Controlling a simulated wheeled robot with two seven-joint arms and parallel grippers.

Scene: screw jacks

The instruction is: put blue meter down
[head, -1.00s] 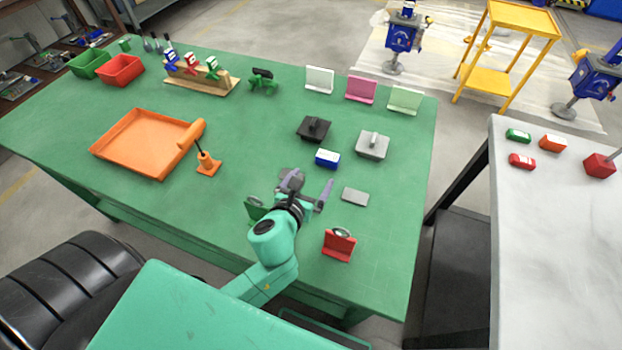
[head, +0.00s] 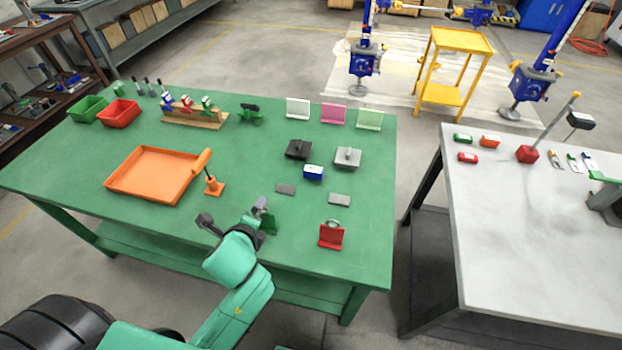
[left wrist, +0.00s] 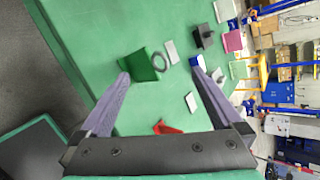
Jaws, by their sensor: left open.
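The blue meter (head: 313,172) is a small blue box with a pale top. It rests on the green table (head: 230,150), just in front of the black and grey blocks. In the left wrist view the blue meter (left wrist: 197,62) shows small, near the right fingertip but beyond it. My left gripper (head: 235,213) is open and empty over the near part of the table, left of the meter and nearer to me. In the left wrist view its fingers (left wrist: 160,76) are spread wide, with a green stand (left wrist: 140,66) beyond them. My right gripper is not in view.
Two flat grey plates (head: 285,188) (head: 339,199) lie near the meter. A red stand (head: 331,236) is at the near right. A black block (head: 298,149) and grey block (head: 348,157) stand behind the meter.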

